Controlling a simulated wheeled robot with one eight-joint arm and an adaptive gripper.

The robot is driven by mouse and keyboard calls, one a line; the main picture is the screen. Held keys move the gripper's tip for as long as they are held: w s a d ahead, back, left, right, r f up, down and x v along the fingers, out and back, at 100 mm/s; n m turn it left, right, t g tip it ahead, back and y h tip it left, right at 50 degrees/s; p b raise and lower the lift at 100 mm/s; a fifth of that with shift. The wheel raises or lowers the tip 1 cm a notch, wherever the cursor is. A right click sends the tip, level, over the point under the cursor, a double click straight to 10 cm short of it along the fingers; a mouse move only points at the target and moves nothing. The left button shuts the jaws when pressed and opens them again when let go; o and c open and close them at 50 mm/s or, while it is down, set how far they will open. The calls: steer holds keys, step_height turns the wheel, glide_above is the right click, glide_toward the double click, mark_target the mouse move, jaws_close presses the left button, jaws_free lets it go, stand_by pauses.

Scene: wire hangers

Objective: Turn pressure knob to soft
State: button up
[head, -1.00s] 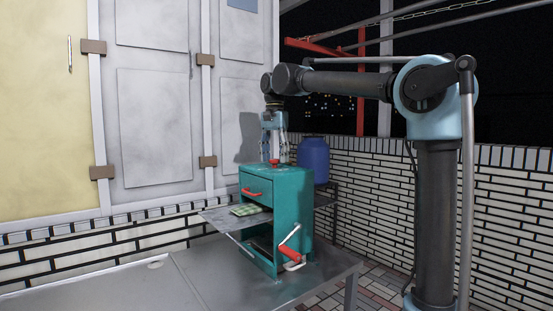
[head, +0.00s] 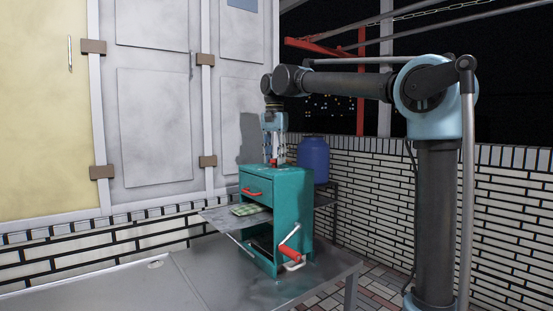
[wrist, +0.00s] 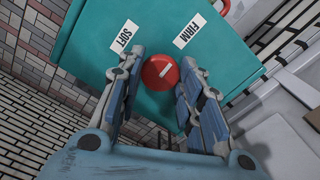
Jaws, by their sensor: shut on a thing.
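The red pressure knob (wrist: 160,72) is on top of the teal press (head: 290,195). It is round with a pale mark that slants up toward the right, on the FIRM side. In the wrist view the SOFT label (wrist: 123,37) is left of the knob and the FIRM label (wrist: 189,30) is right of it. My gripper (wrist: 162,80) points down from above with one finger on each side of the knob, shut on it. In the head view my gripper (head: 274,155) stands over the press top, and its fingers partly hide the knob.
The press has a red drawer-like handle (head: 252,192) and a red-gripped crank (head: 289,253). A tray (head: 225,221) sticks out at its left with a green patterned piece on it. A blue barrel (head: 313,160) stands behind. The metal table (head: 190,285) is clear at front left.

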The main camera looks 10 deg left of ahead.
steer(key=n, duration=0.4)
steer(key=shift+n, duration=0.4)
steer(key=n, duration=0.9)
steer(key=shift+n, duration=1.7)
steer(key=o, duration=1.1)
steer(key=shift+c, duration=0.2)
